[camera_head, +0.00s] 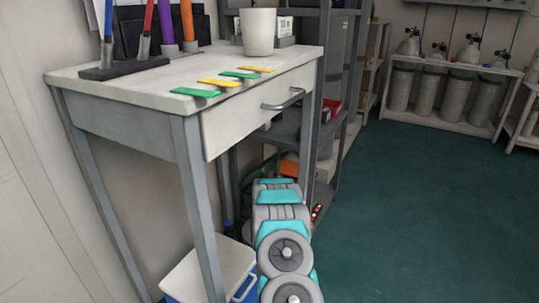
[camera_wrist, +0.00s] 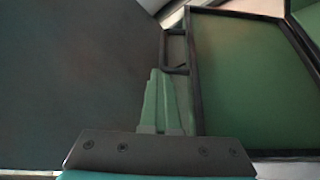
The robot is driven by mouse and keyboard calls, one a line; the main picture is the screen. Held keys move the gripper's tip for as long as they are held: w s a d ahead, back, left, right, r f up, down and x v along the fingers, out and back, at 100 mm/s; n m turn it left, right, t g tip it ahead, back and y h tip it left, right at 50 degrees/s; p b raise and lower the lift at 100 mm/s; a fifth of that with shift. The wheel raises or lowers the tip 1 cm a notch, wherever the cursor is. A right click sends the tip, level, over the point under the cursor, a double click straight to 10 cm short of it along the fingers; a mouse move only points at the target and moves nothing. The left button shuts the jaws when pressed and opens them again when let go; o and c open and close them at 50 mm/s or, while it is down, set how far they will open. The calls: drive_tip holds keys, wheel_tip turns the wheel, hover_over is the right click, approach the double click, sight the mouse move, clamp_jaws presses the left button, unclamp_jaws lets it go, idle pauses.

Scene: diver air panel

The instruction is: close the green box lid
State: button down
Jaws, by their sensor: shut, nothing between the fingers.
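In the wrist view, a green panel with a dark raised rim (camera_wrist: 245,70) fills the right side; it looks like part of the green box, but I cannot tell whether it is the lid or the body. A second green surface (camera_wrist: 307,18) shows at the upper right corner. My gripper (camera_wrist: 160,75) is shut and empty, its fingers just left of the dark rim, beside a small bracket-like frame (camera_wrist: 176,50). I cannot tell whether they touch. In the head view my arm hides the gripper and most of the green box.
A grey table (camera_head: 130,85) with a drawer (camera_head: 258,110) stands left of my arm, a white-lidded blue cooler (camera_head: 212,268) below it. A dark shelf rack (camera_head: 335,110) stands behind, with an orange item (camera_head: 289,166) low down. The floor (camera_head: 430,210) at right is clear.

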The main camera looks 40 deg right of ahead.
drive_tip(key=shift+s+d+f, duration=0.4)
drive_tip(key=shift+s+f, duration=0.35)
drive_tip(key=shift+s, duration=0.1)
